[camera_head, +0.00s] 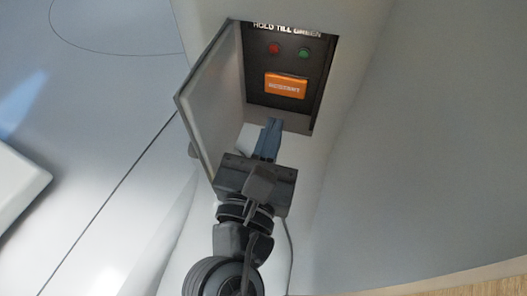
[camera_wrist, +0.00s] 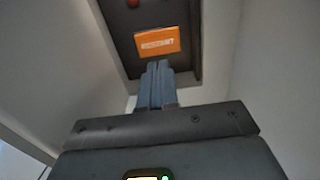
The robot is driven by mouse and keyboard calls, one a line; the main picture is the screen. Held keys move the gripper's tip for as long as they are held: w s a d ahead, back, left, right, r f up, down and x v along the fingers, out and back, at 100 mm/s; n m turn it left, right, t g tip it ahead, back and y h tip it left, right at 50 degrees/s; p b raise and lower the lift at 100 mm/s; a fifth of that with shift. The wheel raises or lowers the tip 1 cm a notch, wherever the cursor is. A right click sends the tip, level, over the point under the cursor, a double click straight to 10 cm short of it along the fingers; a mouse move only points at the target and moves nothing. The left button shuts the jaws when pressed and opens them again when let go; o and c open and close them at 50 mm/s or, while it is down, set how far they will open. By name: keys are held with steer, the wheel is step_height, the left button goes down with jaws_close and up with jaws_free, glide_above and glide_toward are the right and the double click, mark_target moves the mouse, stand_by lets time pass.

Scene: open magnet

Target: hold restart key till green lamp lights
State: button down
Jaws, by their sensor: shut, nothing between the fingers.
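The orange restart key (camera_head: 285,86) sits in a dark recess behind an open door, under the words "HOLD TILL GREEN". It also shows in the wrist view (camera_wrist: 157,41), straight ahead of the fingertips. Above the key are a red lamp (camera_head: 274,48) and a green lamp (camera_head: 304,53); both look dim, and I cannot tell for sure whether either is lit. My gripper (camera_head: 272,122) is shut and empty, its blue-grey fingers pointing at the recess just below the key. In the wrist view the fingertips (camera_wrist: 157,64) appear just below the key, with no clear contact.
The open grey door (camera_head: 213,100) stands to the left of the recess, close beside my gripper. The recess frame's right edge (camera_head: 325,85) is near too. A pale wall surface surrounds the box. A wooden floor strip (camera_head: 460,284) shows at lower right.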

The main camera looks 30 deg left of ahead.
mark_target(286, 90)
steer(key=x, duration=0.6)
steer(key=shift+w+a, duration=0.1)
steer(key=shift+w, duration=0.2)
steer(key=shift+p, duration=0.3)
